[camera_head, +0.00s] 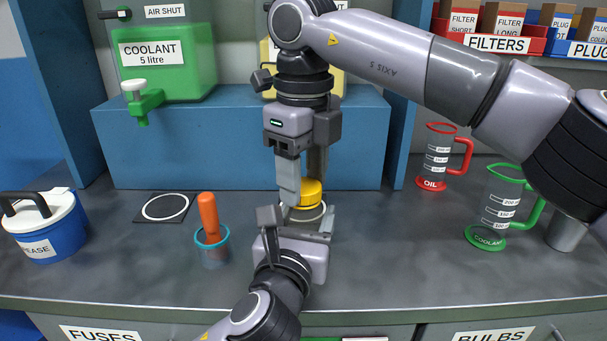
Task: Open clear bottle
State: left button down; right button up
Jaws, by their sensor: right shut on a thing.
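A yellow cap (312,193) shows in the head view near the middle of the bench. The clear bottle's body is hard to make out below it, among my grippers. My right gripper (303,190) comes down from above with its fingers at the cap and is shut on it. My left gripper (298,222) is low in front, with its fingers on either side of the place below the cap. I cannot tell whether it touches the bottle.
An orange-handled tool in a clear cup (213,250) and a ringed black pad (164,207) are to the left, beyond them a blue grease tub (45,232). A green coolant tank (165,65) stands on a blue ledge (190,150). Oil (437,160) and coolant (497,210) jugs stand right.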

aim_at(304, 186)
pick_arm(q)
jog(key=shift+f, duration=0.1)
pick_arm(e)
jog(key=n, duration=1.8)
jog(key=shift+s+n, duration=0.1)
jog(key=shift+n, duration=0.2)
jog(key=n, duration=0.7)
jog(key=shift+r, duration=0.1)
jog(key=shift+r, duration=0.15)
jog(key=shift+r, duration=0.95)
jog(key=shift+r, duration=0.1)
jog(key=shift+r, duration=1.9)
